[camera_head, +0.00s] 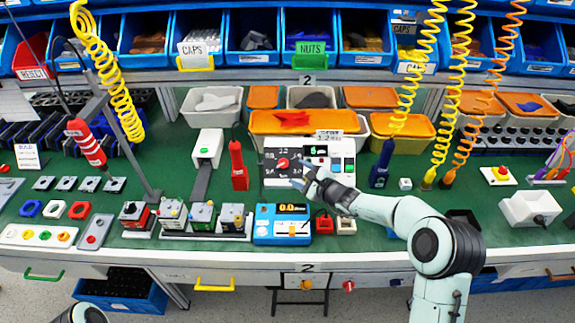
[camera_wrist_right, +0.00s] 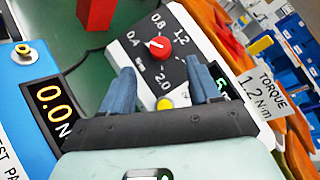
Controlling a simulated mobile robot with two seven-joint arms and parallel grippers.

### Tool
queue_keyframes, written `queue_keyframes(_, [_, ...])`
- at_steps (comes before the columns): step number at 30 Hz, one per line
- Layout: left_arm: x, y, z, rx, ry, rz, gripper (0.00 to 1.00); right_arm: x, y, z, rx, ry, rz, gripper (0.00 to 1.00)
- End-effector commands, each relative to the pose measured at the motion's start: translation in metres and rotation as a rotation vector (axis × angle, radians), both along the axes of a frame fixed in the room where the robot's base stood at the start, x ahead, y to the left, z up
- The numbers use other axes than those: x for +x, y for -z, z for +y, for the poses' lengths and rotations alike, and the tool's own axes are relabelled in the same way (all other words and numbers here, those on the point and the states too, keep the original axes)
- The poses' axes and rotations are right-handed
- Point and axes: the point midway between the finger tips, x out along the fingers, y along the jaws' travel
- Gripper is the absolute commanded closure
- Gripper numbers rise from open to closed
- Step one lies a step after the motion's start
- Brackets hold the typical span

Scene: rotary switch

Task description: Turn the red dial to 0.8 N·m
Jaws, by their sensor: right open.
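The red dial (camera_wrist_right: 158,46) sits on a dark panel of a white control box, with 0.4, 0.8, 1.2 and 2.0 printed around it. A small white mark on the dial appears to point toward the 0.4 side. In the head view the dial (camera_head: 283,163) is on the control box (camera_head: 278,181) at the middle of the bench. My right gripper (camera_wrist_right: 160,84) is open, its two blue-grey fingers apart and short of the dial, with nothing between them. In the head view the right gripper (camera_head: 303,179) is just right of and below the dial. My left gripper is out of view.
A blue tester (camera_head: 282,224) reading 0.0 stands in front of the box. A red screwdriver-like tool (camera_head: 238,166) stands to its left. A torque card marked 1.2 N·m (camera_wrist_right: 262,88) is beside the box. Orange-lidded bins (camera_head: 305,122) stand behind.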

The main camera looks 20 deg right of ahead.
Motion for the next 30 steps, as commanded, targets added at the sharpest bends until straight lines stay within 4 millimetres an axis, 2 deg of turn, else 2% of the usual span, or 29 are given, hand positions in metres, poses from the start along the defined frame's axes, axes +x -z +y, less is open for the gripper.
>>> queue_keyframes(3, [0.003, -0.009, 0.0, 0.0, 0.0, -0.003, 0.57, 0.024, 0.006, 0.01, 0.001, -0.001, 0.0, 0.38])
queue_keyframes(10, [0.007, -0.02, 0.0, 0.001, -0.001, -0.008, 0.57, 0.053, 0.015, 0.021, -0.001, -0.001, 0.0, 0.38])
queue_keyframes(15, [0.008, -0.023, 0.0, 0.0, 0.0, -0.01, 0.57, 0.061, 0.019, 0.025, -0.001, 0.0, 0.001, 0.38])
queue_keyframes(24, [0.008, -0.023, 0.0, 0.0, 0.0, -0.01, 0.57, 0.062, 0.02, 0.025, -0.001, 0.0, 0.001, 0.38])
queue_keyframes(29, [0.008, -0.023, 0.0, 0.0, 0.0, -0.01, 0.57, 0.062, 0.02, 0.025, -0.001, 0.0, 0.001, 0.91])
queue_keyframes(30, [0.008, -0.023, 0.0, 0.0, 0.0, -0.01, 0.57, 0.062, 0.02, 0.025, -0.001, 0.0, 0.001, 0.94])
